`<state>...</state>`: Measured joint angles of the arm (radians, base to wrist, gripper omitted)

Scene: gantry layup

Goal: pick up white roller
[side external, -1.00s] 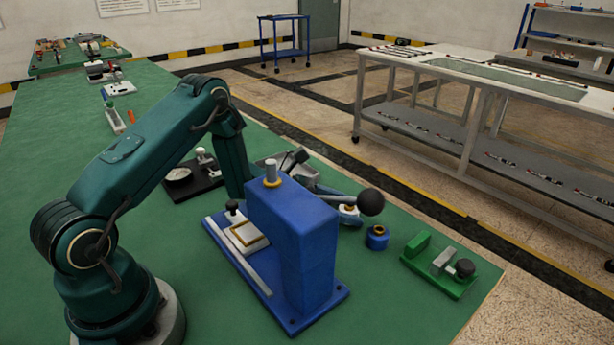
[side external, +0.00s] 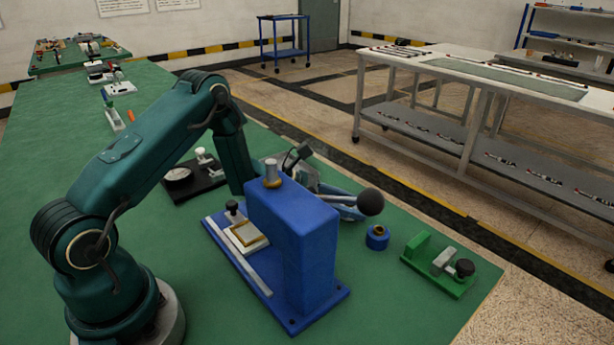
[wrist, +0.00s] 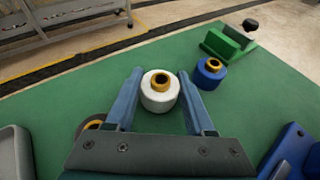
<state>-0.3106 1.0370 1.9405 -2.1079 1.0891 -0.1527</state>
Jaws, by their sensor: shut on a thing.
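The white roller (wrist: 158,100), a squat white cylinder with a gold collar and dark bore on top, is between the fingers of my gripper (wrist: 161,76) in the wrist view. My gripper is shut on it. In the side external view, the fingers of my gripper (side external: 345,208) show in part behind the blue press (side external: 300,245). I cannot make out the roller there. Whether it touches the bench cannot be told.
A blue roller (wrist: 210,70) stands to the right of the white one, with a green fixture (wrist: 228,42) beyond.

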